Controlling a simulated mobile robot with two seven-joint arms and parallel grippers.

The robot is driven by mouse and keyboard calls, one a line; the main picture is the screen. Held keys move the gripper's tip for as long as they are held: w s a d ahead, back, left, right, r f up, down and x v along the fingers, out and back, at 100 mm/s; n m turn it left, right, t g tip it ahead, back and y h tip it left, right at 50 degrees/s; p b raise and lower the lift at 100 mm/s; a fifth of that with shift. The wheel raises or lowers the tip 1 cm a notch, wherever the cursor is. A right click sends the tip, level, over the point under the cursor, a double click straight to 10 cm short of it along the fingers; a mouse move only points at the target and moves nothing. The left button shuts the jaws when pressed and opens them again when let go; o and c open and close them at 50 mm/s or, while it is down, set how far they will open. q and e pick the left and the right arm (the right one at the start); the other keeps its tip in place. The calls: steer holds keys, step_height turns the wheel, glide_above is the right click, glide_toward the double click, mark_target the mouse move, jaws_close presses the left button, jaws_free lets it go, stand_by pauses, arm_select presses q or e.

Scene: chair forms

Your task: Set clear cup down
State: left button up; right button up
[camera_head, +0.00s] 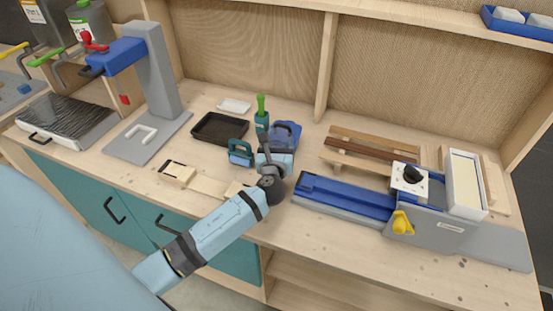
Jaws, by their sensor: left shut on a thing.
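My left arm reaches in from the lower left. Its left gripper (265,147) is over the middle of the workbench, beyond the dark wrist joint. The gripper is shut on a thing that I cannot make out. No clear cup can be made out in this view; the hand and wrist hide the spot. A green-handled item (261,106) stands upright right at the gripper, and I cannot tell if it is touched. My right gripper is not in view.
A dark blue item (286,134) and a teal item (240,153) lie close to the gripper. A black tray (219,129) and a white dish (234,106) are behind left. A blue and grey machine (345,196) fills the right. A grey press (165,85) stands left.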

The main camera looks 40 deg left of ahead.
arm_select(q)
step_height(320, 180, down, 5)
steer(key=shift+f+b, duration=0.1)
steer(key=shift+b, duration=0.25)
steer(key=shift+f, duration=0.15)
steer(key=shift+f, duration=0.15)
steer(key=o, duration=0.7)
